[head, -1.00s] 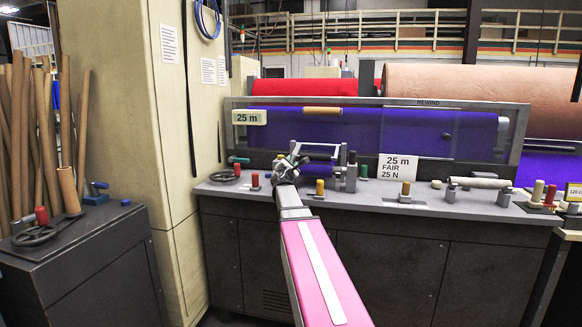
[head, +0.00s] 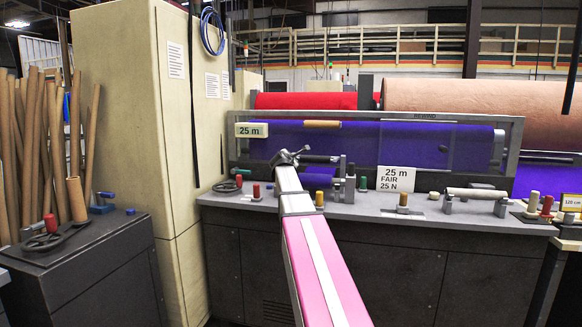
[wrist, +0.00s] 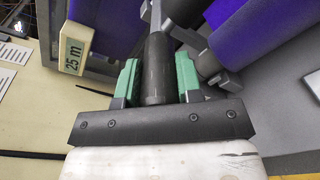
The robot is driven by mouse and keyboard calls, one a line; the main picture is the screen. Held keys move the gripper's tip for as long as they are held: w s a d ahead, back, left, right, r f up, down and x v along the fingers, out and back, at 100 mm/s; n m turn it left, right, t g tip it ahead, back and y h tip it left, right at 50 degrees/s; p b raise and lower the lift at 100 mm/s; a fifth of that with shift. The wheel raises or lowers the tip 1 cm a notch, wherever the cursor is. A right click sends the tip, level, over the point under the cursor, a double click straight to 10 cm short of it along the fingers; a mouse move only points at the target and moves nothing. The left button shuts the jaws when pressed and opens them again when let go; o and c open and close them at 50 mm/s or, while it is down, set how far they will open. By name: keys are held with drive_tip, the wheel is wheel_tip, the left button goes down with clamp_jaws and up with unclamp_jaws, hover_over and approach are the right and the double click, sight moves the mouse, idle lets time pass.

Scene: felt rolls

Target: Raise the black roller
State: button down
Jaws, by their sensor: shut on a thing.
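The black roller (wrist: 156,70) shows in the wrist view as a dark cylinder with a thinner grey rod beyond it. My gripper (wrist: 158,82) is shut on it, with a green pad against each side. In the head view my gripper (head: 290,157) is above the bench, at the left end of the black roller (head: 321,159), which lies roughly level above a short purple roller (head: 319,181). The fingers' contact is too small to make out in the head view.
Behind is a framed purple felt roll (head: 385,145). A beige cabinet (head: 135,130) stands close on the left.

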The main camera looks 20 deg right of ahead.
drive_tip(key=shift+w+d+r+g, duration=0.1)
drive_tip(key=shift+d+r+g, duration=0.15)
drive_tip(key=shift+r+g, duration=0.45)
drive_tip(key=w+d+r+g+y, duration=0.3)
drive_tip(key=w+r+g+y, duration=0.15)
drive_tip(key=r, duration=0.65)
drive_tip(key=w+d+r+g+y, duration=0.4)
drive_tip(key=w+d+g, duration=0.4)
drive_tip(key=w, duration=0.3)
drive_tip(key=shift+w+r, duration=0.15)
drive_tip(key=shift+r, duration=0.3)
drive_tip(key=shift+y, duration=0.25)
drive_tip(key=c, duration=1.1)
unclamp_jaws()
drive_tip(key=shift+w+d+f, duration=0.1)
drive_tip(key=shift+d, duration=0.1)
drive_tip(key=shift+o, duration=0.2)
drive_tip(key=shift+a, duration=0.15)
